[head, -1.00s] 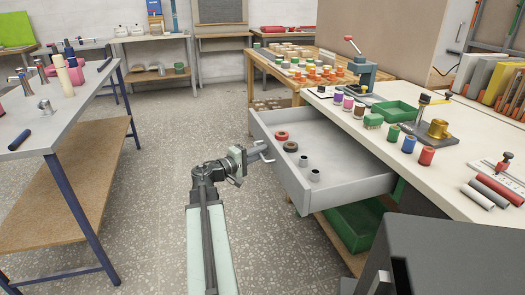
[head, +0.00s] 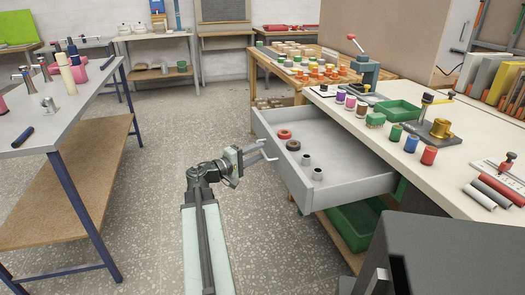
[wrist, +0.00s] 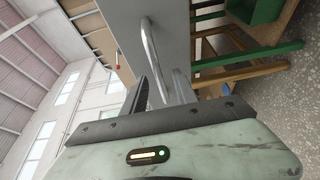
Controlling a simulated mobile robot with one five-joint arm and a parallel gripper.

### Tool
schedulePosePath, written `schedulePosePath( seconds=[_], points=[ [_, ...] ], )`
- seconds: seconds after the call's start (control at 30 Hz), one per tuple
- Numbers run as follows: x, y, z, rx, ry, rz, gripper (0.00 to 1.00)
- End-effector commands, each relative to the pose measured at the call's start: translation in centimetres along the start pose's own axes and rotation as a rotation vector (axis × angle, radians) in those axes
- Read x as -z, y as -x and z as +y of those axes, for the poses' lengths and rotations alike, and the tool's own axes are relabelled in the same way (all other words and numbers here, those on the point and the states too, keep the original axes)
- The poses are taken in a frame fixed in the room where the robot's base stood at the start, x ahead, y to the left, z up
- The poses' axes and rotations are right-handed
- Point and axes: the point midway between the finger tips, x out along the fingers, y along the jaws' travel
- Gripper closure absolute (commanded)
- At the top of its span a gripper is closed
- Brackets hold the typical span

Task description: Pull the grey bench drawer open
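The grey bench drawer (head: 338,193) stands pulled out from under the white-topped bench (head: 465,125). Inside it lie a red ring (head: 284,134), a dark ring (head: 293,145) and two small grey cylinders. My gripper (head: 267,152) is just left of the drawer's front face, at about mid-length. Its fingers are apart with a gap between them, and it looks open. In the wrist view a curved silver bar handle (wrist: 152,55) stands on the grey drawer front, ahead of the fingers (wrist: 163,88). I cannot tell whether the fingers touch the handle.
A green bin (head: 355,225) sits on the shelf below the drawer. A grey table with blue legs (head: 88,205) stands at the left. The speckled floor (head: 165,130) between it and the bench is clear. Spools and a press stand on the bench top.

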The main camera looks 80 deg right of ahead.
Motion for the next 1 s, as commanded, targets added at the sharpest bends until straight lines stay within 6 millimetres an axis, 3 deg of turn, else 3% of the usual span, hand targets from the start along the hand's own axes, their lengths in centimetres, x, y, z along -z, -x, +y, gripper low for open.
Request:
schedulePosePath(
  seconds=[0.1,0.3,0.83,0.93,1.0],
  points=[
    [0.0,2.6,0.0,0.000,0.000,0.004,0.65],
    [0.1,5.0,0.0,0.000,0.000,0.002,0.65],
    [0.1,5.1,0.0,0.000,0.000,0.000,0.65],
    [2.1,7.6,0.0,0.000,0.000,0.048,0.65],
    [4.6,11.4,0.0,0.000,0.000,0.117,0.65]
  ],
)
